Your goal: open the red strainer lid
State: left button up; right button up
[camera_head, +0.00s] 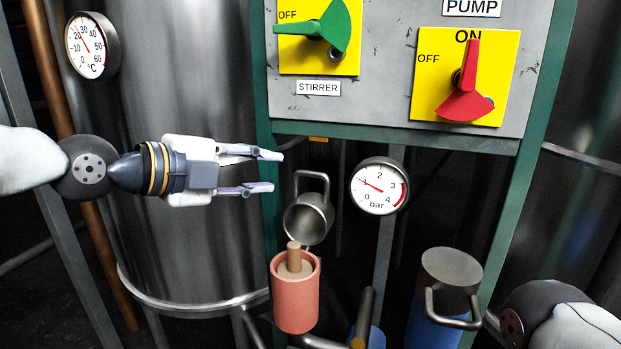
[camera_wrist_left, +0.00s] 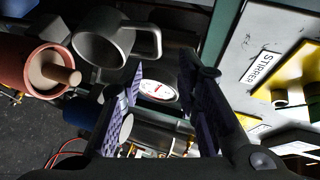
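The red strainer (camera_head: 294,306) stands low in the middle of the head view. Its top is open and a tan peg (camera_head: 294,258) shows inside. Its grey metal lid (camera_head: 307,219) is tilted up behind the body, with its hollow side showing and its looped handle at the top. The red strainer (camera_wrist_left: 25,80) and lid (camera_wrist_left: 97,42) also show at upper left in the left wrist view. My left gripper (camera_head: 278,171) is open and empty, just left of the lid's handle and apart from it. My right arm shows at lower right; its gripper is out of view.
A blue strainer (camera_head: 432,331) with a grey lid (camera_head: 450,268) down on it stands to the right. A pressure gauge (camera_head: 379,186) is right of the raised lid. The switch panel (camera_head: 385,60) hangs above. A large steel tank (camera_head: 190,240) is behind my left gripper.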

aim_at(309, 174)
pick_arm(q)
jog(key=x, duration=1)
jog(key=shift+d+f+b, duration=0.1)
jog(key=shift+f+b, duration=0.2)
jog(key=shift+b, duration=0.1)
grip_shut()
